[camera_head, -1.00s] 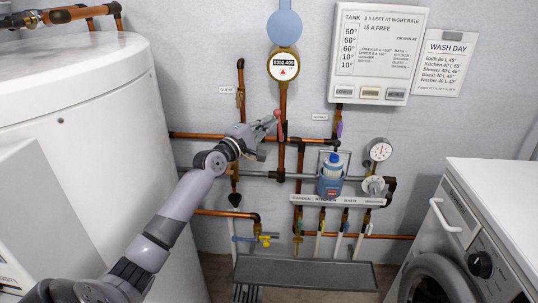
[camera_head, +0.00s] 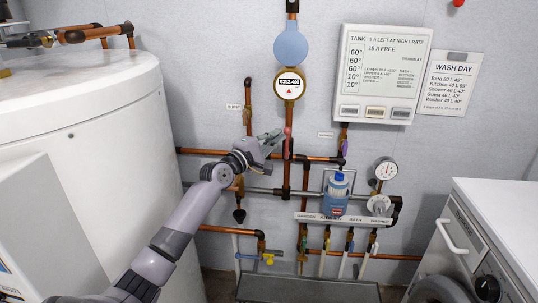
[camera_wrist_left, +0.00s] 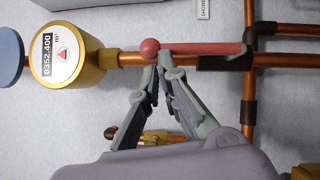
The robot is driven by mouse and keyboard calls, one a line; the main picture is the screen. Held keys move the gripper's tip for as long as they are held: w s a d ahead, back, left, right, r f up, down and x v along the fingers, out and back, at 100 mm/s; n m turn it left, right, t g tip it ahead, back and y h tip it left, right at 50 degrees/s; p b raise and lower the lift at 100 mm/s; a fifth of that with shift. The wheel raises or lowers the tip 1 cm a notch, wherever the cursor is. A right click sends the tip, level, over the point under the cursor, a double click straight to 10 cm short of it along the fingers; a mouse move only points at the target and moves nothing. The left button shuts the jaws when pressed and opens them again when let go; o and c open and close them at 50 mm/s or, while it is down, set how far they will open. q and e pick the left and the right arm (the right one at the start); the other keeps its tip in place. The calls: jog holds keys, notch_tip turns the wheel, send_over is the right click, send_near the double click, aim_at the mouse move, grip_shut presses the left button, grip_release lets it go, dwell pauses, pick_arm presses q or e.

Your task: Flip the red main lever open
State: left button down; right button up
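The red main lever (camera_head: 288,143) stands upright along the copper pipe below the round water meter, with its ball end up. In the left wrist view the lever (camera_wrist_left: 205,49) lies along the pipe, ball end towards the meter. My left gripper (camera_head: 281,134) is at the lever's upper part, on its left side in the head view. In the left wrist view its fingertips (camera_wrist_left: 158,68) come together just below the ball end, with nothing seen between them. Whether they touch the lever is unclear. My right gripper is not in view.
The water meter (camera_head: 290,86) is just above the lever. Copper pipes (camera_head: 207,152) run along the wall. The white tank (camera_head: 90,150) is left, the washer (camera_head: 505,215) right.

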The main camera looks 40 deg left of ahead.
aim_at(282, 97)
pick_arm(q)
jog(key=c, duration=2.3)
grip_release()
jog(key=r, duration=0.4)
jog(key=a+r, duration=0.1)
jog(key=r, duration=0.2)
jog(key=shift+s, duration=0.3)
jog(key=o, duration=0.9)
jog(key=shift+w+r, duration=0.25)
jog(key=shift+r, duration=0.65)
jog(key=o, duration=0.4)
jog(key=shift+w+r, duration=0.2)
jog(key=shift+r, duration=0.05)
jog(key=shift+s+d+r, duration=0.1)
jog(key=shift+s+r, duration=0.05)
jog(key=shift+r, duration=0.15)
jog(key=shift+c, duration=0.9)
jog(key=shift+s+d+r, duration=0.2)
jog(key=shift+d+r, duration=0.05)
jog(key=shift+d, duration=0.1)
jog(key=c, duration=1.1)
jog(key=shift+d+f, duration=0.15)
jog(key=shift+d, duration=0.05)
grip_shut()
jog(key=shift+w+a+f, duration=0.2)
jog(key=shift+a+f, duration=0.05)
jog(key=shift+f, duration=0.15)
